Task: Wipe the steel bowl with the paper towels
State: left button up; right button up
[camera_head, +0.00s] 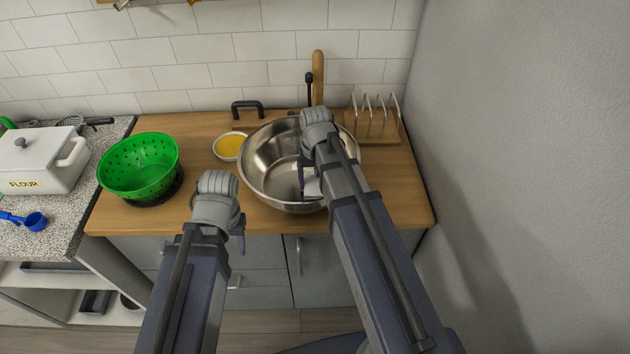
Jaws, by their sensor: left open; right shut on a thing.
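The steel bowl (262,160) stands upright on the wooden counter, right of centre. My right gripper (306,185) reaches into the bowl from above, and my arm hides the bowl's right part. It is shut on a small pale thing, probably the paper towels, mostly hidden by my wrist; I cannot tell whether it touches the bowl's wall. My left gripper (240,238) is open and empty, apart from the bowl, by the counter's front edge to its lower left.
A green colander (140,167) and a small dish of yellow contents (229,147) stand left of the bowl. A wire rack (375,118) stands behind right, near the grey wall. A white flour box (40,160) and blue scoop (33,221) are far left.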

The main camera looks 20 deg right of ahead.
aim_at(307, 185)
jog(key=shift+w+a+r, duration=0.1)
jog(key=shift+w+a, duration=0.15)
jog(key=shift+a, duration=0.65)
jog(key=shift+w+a, duration=0.25)
jog(key=shift+a, duration=0.6)
jog(key=shift+r, duration=0.15)
notch_tip(307, 185, up, 6)
jog(key=p, duration=0.6)
notch_tip(307, 185, up, 3)
jog(key=p, duration=0.3)
jog(key=shift+f, duration=0.2)
jog(key=f+b, duration=0.4)
jog(key=f, duration=0.1)
jog(key=s+d+f+b, duration=0.1)
jog(key=f+b, duration=0.1)
jog(key=b, duration=0.1)
jog(key=shift+f, duration=0.15)
